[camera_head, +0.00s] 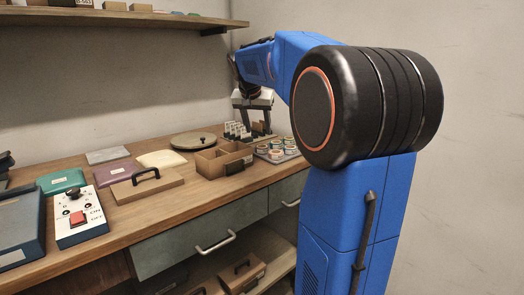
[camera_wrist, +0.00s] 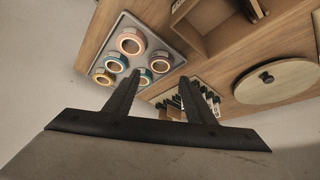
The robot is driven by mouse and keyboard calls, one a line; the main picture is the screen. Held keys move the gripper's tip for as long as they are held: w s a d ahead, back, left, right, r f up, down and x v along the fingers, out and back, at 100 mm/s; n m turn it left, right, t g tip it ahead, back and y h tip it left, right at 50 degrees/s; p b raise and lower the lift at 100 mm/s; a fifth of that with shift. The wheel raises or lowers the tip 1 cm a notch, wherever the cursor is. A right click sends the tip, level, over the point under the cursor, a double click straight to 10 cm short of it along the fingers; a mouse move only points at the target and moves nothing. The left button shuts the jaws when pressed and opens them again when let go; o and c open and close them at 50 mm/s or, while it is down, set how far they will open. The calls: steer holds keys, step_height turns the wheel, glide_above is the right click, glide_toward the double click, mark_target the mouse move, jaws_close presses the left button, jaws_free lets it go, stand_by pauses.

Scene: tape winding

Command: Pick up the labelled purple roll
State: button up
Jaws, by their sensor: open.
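Several tape rolls sit on a grey tray (camera_wrist: 158,38) in the wrist view. I see a pinkish-orange roll (camera_wrist: 130,41), a second reddish roll (camera_wrist: 160,62) and bluish ones. No roll reads clearly as purple, and no label can be made out on them. The tray with its rolls also shows small in the head view, right of the wooden box. My gripper (camera_wrist: 160,77) is open and empty, its fingers pointing towards the tray and the small rack. In the head view it (camera_head: 253,119) hangs above the back right of the bench, partly hidden by my arm.
A divided wooden box (camera_head: 209,163) and a round lidded disc (camera_head: 193,140) stand left of the tray. A rack (camera_head: 237,131) of small upright items is close by. A labelled purple flat packet (camera_head: 117,172), a green one (camera_head: 62,181) and a switch box (camera_head: 80,219) lie farther left.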

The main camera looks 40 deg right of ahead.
mark_target(262, 149)
steer(key=x, duration=1)
steer(key=shift+w+d, duration=0.15)
steer(key=c, duration=0.7)
